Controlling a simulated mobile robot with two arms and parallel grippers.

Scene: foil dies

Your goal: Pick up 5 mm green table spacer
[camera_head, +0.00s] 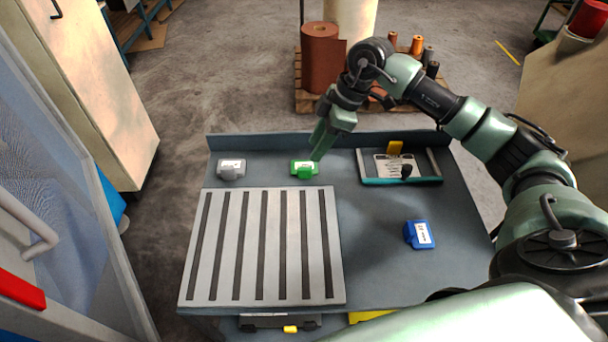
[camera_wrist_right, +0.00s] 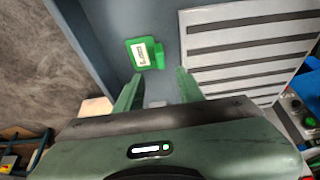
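The green spacer (camera_head: 305,169) is a small block with a white label, lying on the blue-grey table near its back edge, behind the slotted plate. It also shows in the right wrist view (camera_wrist_right: 146,53), just beyond the fingertips. My right gripper (camera_head: 322,150) is above and close to the spacer in the head view. In the right wrist view its two fingers (camera_wrist_right: 157,85) are apart with nothing between them, and the spacer lies ahead, towards the left finger. My left gripper is not in view.
A grey spacer (camera_head: 231,169) lies to the left and a blue spacer (camera_head: 419,234) to the right. A slotted light plate (camera_head: 262,297) fills the table's front left. A tray (camera_head: 401,182) with tools stands at the back right. A raised lip (camera_head: 260,141) runs along the back.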

